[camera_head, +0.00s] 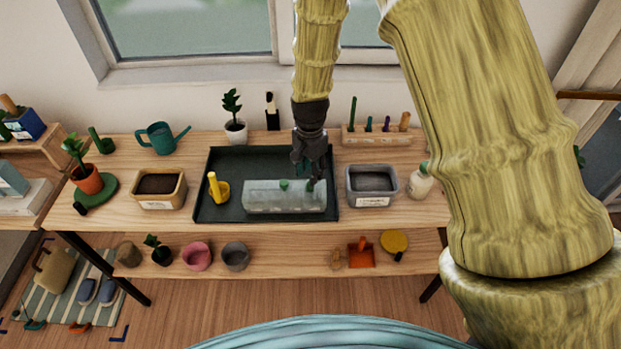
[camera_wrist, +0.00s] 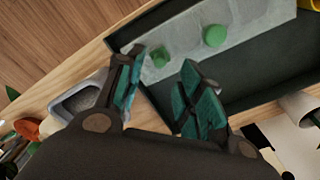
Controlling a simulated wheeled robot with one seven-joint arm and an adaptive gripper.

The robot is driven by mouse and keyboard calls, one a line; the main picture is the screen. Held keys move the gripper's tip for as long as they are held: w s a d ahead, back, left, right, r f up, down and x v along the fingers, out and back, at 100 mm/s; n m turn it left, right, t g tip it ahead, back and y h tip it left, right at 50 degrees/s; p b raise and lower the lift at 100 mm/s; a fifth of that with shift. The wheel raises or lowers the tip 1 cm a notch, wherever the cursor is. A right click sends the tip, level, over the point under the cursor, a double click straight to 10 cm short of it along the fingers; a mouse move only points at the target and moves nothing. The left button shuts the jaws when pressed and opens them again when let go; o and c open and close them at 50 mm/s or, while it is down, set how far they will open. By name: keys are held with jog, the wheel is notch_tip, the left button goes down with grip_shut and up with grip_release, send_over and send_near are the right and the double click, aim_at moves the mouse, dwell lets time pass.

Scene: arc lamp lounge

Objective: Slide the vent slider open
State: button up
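A pale translucent box (camera_head: 262,199) lies lengthwise on the dark tray, toward its front right. Two green knobs stand on its top: one (camera_wrist: 215,36) sits near the middle, and another (camera_wrist: 160,56) is nearer its right end. I cannot tell which one is the vent slider. My gripper (camera_head: 312,180) points down over the box's right end. In the wrist view my gripper (camera_wrist: 164,62) is open, its teal-padded fingers spread. The knob nearer the end appears between the fingertips there; I cannot tell whether either finger touches it.
The dark tray (camera_head: 213,170) also holds a yellow tool in a yellow cup (camera_head: 220,189). A grey bin (camera_head: 372,184) stands close to its right, a tan bin (camera_head: 160,189) to its left. A potted plant (camera_head: 234,122) and a tool rack (camera_head: 376,137) stand behind.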

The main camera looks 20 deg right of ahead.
jog(key=shift+f+p, duration=0.6)
jog(key=shift+f, duration=1.7)
grip_shut()
